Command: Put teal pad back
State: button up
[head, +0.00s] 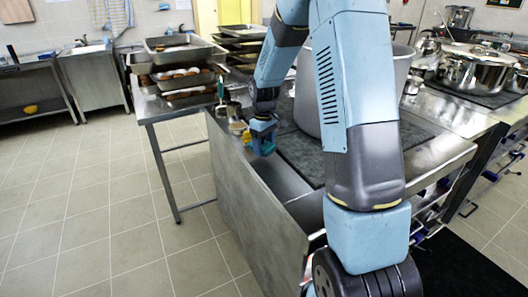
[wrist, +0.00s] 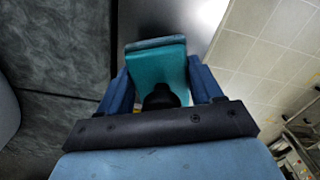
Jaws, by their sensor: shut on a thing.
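The teal pad (wrist: 156,62) is a flat, blocky piece held between the two blue fingers of my gripper (wrist: 160,80) in the wrist view. A finger is on each side of it, and its far edge sticks out past them. In the head view my gripper (head: 263,138) points down near the left edge of the steel counter (head: 287,178), left of the big pot. There the pad is small and hard to tell from the blue fingers. I cannot tell whether the pad touches anything below it.
A large grey pot (head: 309,95) stands right of my gripper on a dark mat (head: 300,158). Small containers (head: 235,112) stand close behind my gripper. Stacked trays of bread (head: 184,75) are at the back left. Tiled floor (head: 80,210) is clear left of the counter's upright panel (head: 240,195).

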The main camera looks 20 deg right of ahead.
aim_at(264, 144)
jog(key=shift+f, duration=1.55)
jog(key=o, duration=1.2)
